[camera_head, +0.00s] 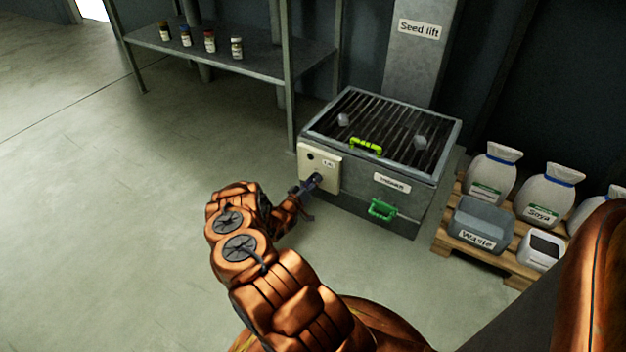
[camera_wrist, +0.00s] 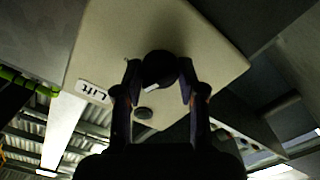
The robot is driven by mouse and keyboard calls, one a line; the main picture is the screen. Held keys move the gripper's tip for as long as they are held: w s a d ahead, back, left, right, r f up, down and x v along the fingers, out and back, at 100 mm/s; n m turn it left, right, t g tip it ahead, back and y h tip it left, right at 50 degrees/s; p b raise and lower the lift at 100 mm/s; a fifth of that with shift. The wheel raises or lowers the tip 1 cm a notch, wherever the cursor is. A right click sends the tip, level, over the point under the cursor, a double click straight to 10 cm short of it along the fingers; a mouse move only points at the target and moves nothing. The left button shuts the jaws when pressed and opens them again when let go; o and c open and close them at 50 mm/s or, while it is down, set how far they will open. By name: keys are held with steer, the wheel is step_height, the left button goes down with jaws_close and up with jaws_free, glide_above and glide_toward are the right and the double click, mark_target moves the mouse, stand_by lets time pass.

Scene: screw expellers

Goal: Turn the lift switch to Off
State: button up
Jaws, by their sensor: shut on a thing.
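The lift switch is a round black knob (camera_wrist: 160,70) with a white mark, on a cream panel (camera_wrist: 215,60) labelled "Lift" in the wrist view. My gripper (camera_wrist: 158,80) has one finger on each side of the knob and is shut on it. A smaller dark round part (camera_wrist: 144,113) sits on the same panel. The knob is hidden there, and no Off marking is readable.
The grated box (camera_head: 345,195) has a yellow-green handle (camera_head: 366,145) on top and a green handle (camera_head: 382,209) in front. A pallet (camera_head: 446,238) with sacks and a waste bin (camera_head: 480,222) stands right. A shelf (camera_head: 255,62) with bottles is behind. The left floor is clear.

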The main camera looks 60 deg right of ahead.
steer(key=shift+n, duration=2.1)
steer(key=o, duration=1.1)
steer(key=shift+o, duration=0.2)
steer(key=a, duration=1.2)
steer(key=shift+s, duration=0.3)
